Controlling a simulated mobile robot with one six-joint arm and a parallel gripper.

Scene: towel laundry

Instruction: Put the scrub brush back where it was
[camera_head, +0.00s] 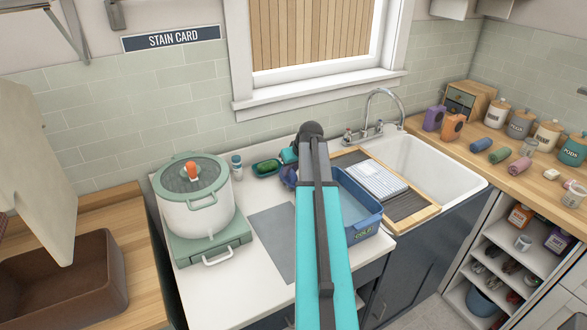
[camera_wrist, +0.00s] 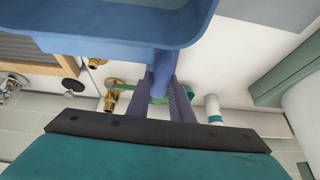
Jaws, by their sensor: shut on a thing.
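My gripper (camera_wrist: 166,96) is low over the white counter, between the green dish and the blue basin. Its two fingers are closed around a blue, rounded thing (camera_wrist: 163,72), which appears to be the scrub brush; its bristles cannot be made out. In the head view my arm hides most of the gripper, and only a bluish-purple part shows left of the arm. A green oval dish (camera_head: 266,168) with something dark green in it lies left of the gripper.
A white pot (camera_head: 198,215) stands on a green base at left. A small white bottle with a blue band (camera_head: 237,167) is near the wall; a grey mat (camera_head: 272,240) lies in front.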

